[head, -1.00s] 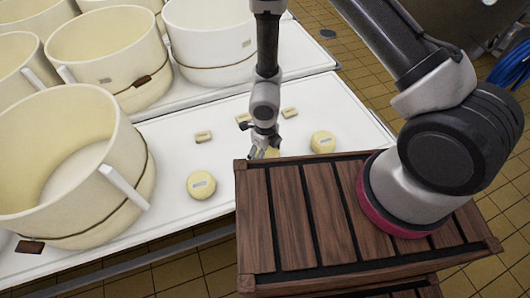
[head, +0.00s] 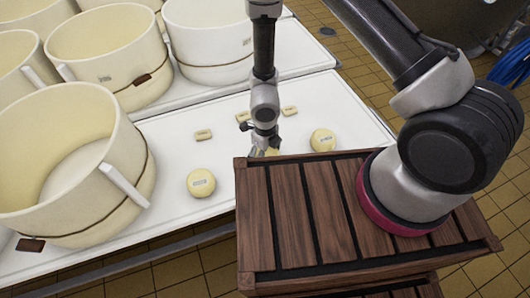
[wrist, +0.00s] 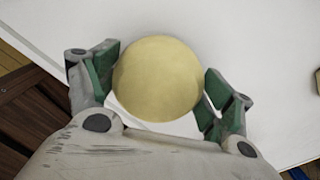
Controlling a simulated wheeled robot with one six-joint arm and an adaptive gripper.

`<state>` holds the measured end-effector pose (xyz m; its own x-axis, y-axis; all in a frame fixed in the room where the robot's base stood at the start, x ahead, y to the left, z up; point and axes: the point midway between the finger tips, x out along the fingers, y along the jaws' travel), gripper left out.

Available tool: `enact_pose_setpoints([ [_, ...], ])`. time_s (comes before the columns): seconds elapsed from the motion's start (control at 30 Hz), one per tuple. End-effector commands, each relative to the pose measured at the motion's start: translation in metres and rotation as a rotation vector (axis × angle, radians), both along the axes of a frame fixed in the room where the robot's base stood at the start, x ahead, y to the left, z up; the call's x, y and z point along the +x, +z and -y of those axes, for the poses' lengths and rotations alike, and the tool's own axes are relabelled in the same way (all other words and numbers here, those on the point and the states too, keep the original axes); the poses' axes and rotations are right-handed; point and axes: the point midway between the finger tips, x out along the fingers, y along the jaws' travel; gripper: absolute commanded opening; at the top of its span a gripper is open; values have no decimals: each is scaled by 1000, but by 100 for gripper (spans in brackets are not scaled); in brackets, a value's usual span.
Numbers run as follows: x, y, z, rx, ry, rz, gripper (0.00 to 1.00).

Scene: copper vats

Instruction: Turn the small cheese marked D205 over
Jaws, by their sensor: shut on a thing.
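My gripper (head: 265,148) is at the white table, just behind the wooden crate's back edge. In the wrist view my gripper (wrist: 160,88) has its green pads on both sides of a small round pale-yellow cheese (wrist: 157,75) and is shut on it. The cheese's face toward the wrist camera is plain, with no label seen. In the head view only a sliver of this cheese (head: 273,152) shows; gripper and crate hide the rest. Two other small cheeses, one at left (head: 201,183) and one at right (head: 322,140), carry labels too small to read. I cannot tell which is D205.
Several large cream vats (head: 70,165) fill the left and back of the white table (head: 165,240). Three small yellowish blocks (head: 203,134) lie behind the cheeses. A dark wooden crate top (head: 290,220) stands in front. Bare table lies between the cheeses.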

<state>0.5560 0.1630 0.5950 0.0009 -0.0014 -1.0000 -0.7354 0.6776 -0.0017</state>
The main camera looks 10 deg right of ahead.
Motion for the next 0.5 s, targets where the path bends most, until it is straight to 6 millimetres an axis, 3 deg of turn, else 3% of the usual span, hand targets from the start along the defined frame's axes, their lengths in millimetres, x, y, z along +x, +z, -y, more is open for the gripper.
enact_pose_setpoints([
  [0.17,0,0,0,0,0,0,39],
  [0.2,0,0,0,0,0,0,89],
  [0.27,0,0,0,0,0,0,99],
  [0.5,0,0,0,0,0,0,100],
])
